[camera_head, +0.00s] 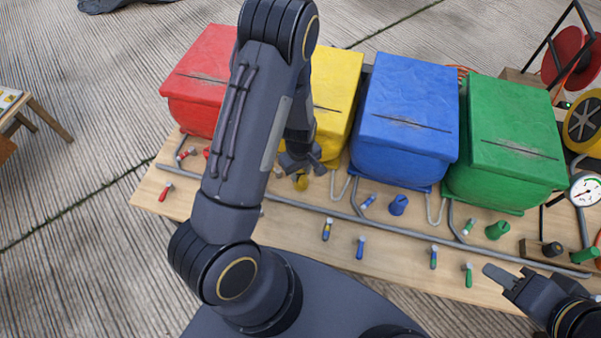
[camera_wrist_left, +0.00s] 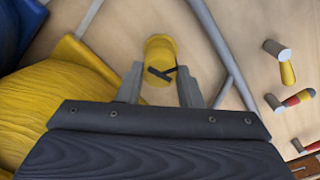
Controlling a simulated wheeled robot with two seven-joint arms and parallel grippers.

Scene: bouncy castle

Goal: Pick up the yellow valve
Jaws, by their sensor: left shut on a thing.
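The yellow valve (camera_head: 301,183) is at the table below the yellow box. It also shows in the left wrist view (camera_wrist_left: 160,52), between the two fingers, with a dark cross-shaped mark on it. My left gripper (camera_head: 300,165) reaches down over the valve from above and is shut on it. In the left wrist view its fingers (camera_wrist_left: 160,85) stand on either side of the valve. I cannot tell whether the valve touches the table. My right gripper (camera_head: 508,280) is empty over the table's front right edge; its finger gap is unclear.
Red (camera_head: 200,75), yellow (camera_head: 338,85), blue (camera_head: 408,110) and green (camera_head: 515,135) boxes line the back of the table (camera_head: 148,190). A blue valve (camera_head: 398,205) and a green valve (camera_head: 498,230) stand to the right. Grey pipes (camera_head: 340,213) and several small coloured pieces lie along the front. A gauge (camera_head: 586,189) is at the right.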

